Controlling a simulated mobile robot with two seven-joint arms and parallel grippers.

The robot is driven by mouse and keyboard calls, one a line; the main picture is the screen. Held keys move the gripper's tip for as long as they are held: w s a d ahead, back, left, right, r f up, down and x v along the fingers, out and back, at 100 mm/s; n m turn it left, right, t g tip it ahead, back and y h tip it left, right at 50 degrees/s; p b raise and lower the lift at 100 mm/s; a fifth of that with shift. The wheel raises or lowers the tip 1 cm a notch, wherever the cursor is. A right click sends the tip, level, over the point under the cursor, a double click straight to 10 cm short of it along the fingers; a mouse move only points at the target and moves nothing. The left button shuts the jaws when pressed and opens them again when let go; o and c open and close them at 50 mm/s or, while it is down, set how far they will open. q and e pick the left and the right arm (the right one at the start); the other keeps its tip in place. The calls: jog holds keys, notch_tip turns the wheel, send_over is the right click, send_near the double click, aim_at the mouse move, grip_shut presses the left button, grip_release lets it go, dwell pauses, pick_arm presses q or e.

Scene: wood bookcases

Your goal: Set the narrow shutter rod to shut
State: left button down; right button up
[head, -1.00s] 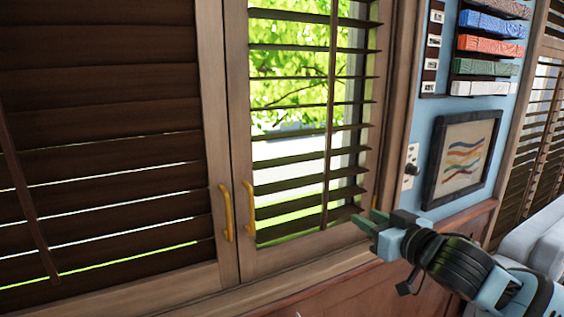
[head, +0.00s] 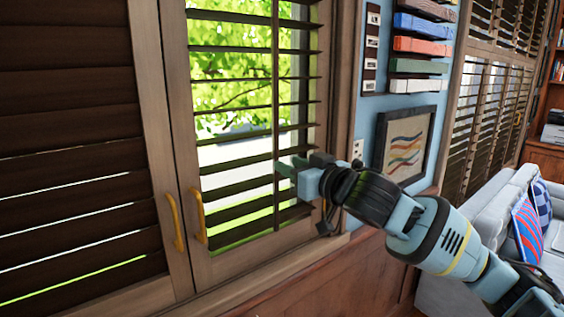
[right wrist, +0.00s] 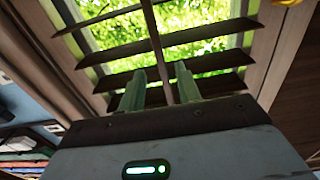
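The narrow shutter panel has open slats with green foliage showing between them. Its upright rod (head: 275,110) runs down the middle of the slats. My right gripper (head: 284,168) is at the lower part of this rod. In the right wrist view the two green fingers (right wrist: 160,88) are apart, with the rod (right wrist: 157,50) between them; I see a gap on each side of it. The left shutter panel (head: 70,130) has dark slats nearly shut, with thin bright gaps lower down. My left gripper is not in view.
Two yellow handles (head: 199,216) sit on the shutter frames left of my right gripper. A framed picture (head: 405,143) and shelves of coloured blocks (head: 420,47) are on the blue wall. A grey sofa (head: 485,215) with cushions stands at the right.

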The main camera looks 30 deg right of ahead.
aim_at(277, 159)
jog(key=shift+w+a, duration=0.2)
jog(key=shift+w, duration=1.7)
grip_shut()
